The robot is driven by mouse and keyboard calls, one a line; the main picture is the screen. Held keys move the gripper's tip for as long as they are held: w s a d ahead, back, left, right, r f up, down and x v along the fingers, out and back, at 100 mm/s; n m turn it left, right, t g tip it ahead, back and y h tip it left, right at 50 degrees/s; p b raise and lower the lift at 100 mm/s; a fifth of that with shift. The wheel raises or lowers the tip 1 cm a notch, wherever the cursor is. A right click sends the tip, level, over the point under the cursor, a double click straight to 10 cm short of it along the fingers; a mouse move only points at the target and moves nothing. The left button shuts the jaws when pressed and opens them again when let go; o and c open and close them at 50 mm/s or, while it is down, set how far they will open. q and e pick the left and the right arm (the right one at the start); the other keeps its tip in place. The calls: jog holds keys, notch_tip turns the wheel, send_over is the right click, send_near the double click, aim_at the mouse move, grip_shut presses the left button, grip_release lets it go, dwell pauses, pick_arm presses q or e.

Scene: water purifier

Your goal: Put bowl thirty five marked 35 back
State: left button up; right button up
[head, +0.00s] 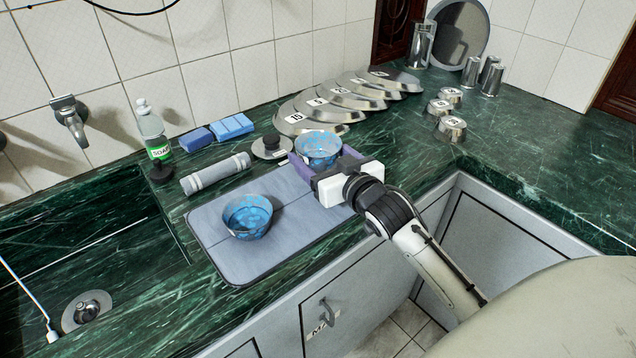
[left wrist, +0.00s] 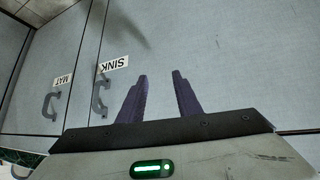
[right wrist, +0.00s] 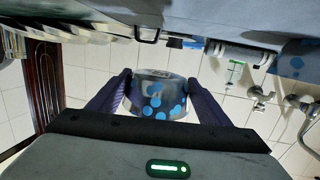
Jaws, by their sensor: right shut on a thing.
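My right gripper (head: 326,178) is shut on a blue patterned bowl (head: 318,148) near the back right corner of the grey mat (head: 290,226). Its purple fingers lie on both sides of the bowl. In the right wrist view, the held bowl (right wrist: 158,95) sits between the fingers, with wall tiles showing between it and the counter, so it is raised. A mark on it is too small to read. A second blue bowl (head: 247,216) stands on the mat; no number is readable. My left gripper (left wrist: 160,95) is open and empty before the cabinet doors.
Several numbered steel lids or plates (head: 318,110) line the wall behind the held bowl. Small steel bowls (head: 451,129) stand to the right. A grey roll (head: 215,173), blue sponges (head: 231,126) and a soap bottle (head: 152,132) stand left. The right counter (head: 540,165) is largely clear.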

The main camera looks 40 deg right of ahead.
aim_at(346, 220)
notch_tip(346, 220, down, 7)
jog(key=shift+a+b, duration=0.1)
jog(key=shift+b, duration=0.3)
jog(key=shift+f, duration=0.2)
jog(key=o, duration=1.1)
jog(key=shift+r, duration=0.15)
jog(key=s, duration=0.4)
jog(key=s+r, duration=0.1)
jog(key=s, duration=0.3)
jog(key=s+a+r, duration=0.1)
jog(key=s, duration=0.2)
jog(key=shift+s+a, duration=0.1)
jog(key=shift+s, duration=0.3)
